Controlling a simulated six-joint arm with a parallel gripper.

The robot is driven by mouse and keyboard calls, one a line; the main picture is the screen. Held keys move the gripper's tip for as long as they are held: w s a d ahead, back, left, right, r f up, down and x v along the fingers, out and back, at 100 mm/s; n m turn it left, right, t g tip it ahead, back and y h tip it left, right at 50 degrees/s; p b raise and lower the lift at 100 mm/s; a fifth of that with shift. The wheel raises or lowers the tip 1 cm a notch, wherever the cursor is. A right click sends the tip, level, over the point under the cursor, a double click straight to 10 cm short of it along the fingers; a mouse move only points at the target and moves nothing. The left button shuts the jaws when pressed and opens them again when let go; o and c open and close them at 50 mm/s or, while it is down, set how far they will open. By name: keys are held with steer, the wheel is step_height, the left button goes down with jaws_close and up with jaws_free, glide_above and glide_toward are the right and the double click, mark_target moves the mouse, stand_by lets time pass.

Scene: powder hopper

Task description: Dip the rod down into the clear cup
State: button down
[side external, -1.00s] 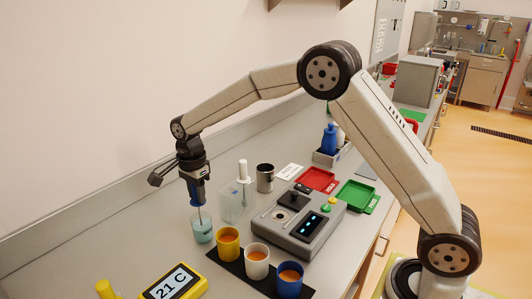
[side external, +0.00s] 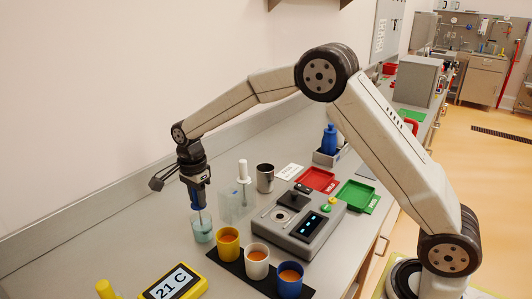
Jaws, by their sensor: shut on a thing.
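The clear cup (side external: 202,233) stands on the grey bench and holds a pale teal liquid. My gripper (side external: 196,194) is above the cup, pointing down. It is shut on the blue handle of the rod (side external: 200,214). The rod's thin shaft runs down from the handle into the cup's mouth. Its lower end is inside the cup; whether it touches the bottom cannot be told.
Yellow (side external: 227,244), white (side external: 256,262) and blue (side external: 289,281) cups with orange contents stand on a black mat. A clear holder with a white-handled tool (side external: 242,178), a metal mug (side external: 265,178) and a grey device (side external: 300,233) stand near. A yellow thermometer (side external: 174,284) reads 21 C.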

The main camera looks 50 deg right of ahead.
steer(key=shift+r, duration=0.1)
stand_by(0.5)
steer(key=shift+r, duration=4.05)
